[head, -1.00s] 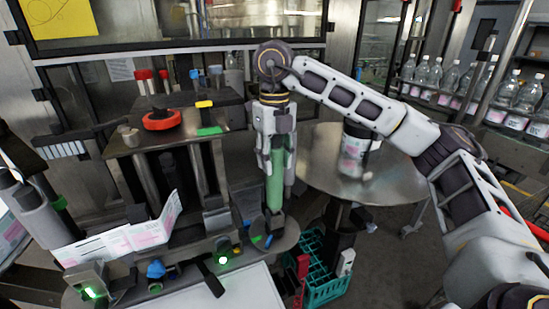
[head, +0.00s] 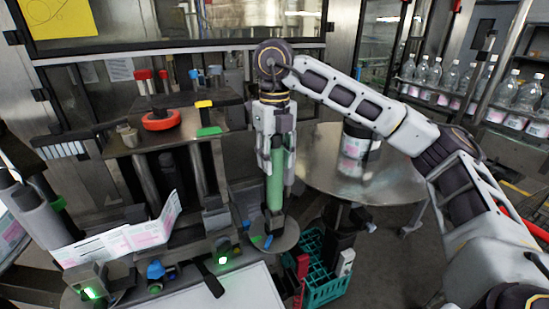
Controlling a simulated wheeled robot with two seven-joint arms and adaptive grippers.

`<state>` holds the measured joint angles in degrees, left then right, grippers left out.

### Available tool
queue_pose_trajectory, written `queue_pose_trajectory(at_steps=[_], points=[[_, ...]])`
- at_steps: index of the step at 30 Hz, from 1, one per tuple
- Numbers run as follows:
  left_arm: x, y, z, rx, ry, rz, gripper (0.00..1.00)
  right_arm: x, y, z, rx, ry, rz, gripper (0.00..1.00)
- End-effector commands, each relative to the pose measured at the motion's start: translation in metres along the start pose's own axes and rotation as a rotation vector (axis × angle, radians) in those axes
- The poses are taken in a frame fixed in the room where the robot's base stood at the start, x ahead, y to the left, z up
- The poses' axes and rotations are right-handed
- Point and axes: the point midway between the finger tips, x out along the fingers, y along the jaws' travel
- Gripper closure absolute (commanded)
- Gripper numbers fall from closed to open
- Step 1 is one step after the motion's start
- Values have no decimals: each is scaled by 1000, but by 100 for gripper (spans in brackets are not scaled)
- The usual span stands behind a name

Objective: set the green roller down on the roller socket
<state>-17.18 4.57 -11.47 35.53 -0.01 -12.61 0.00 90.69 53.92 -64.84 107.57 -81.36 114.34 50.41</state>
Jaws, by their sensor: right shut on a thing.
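The green roller (head: 275,184) is upright between the fingers of my right gripper (head: 275,165), which points down and is shut on it. The roller's dark lower end is over a round grey plate (head: 284,237) low in the middle of the head view. I take this plate, with blue and green marks on it, as the place of the roller socket. The socket itself is hidden under the roller, and I cannot tell whether the roller touches it. My left gripper is not in view.
The labeller (head: 160,150) with its red ring (head: 161,120) and label web (head: 120,240) stands close on the left. A round metal table (head: 375,185) with a labelled container (head: 355,150) is on the right. A teal crate (head: 325,288) sits below the plate.

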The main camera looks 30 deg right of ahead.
Motion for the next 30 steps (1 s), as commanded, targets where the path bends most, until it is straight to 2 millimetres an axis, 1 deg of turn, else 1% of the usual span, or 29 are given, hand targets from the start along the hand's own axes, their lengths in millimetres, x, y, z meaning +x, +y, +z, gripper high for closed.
queue_pose_trajectory(at_steps=[5, 22, 30], points=[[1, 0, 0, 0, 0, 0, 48, 0, 0, 0, 0, -1, 0, 100], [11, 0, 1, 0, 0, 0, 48, 14, 0, 0, 0, -1, 0, 100], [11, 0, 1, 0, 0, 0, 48, 14, 0, 0, 0, -1, 0, 100]])
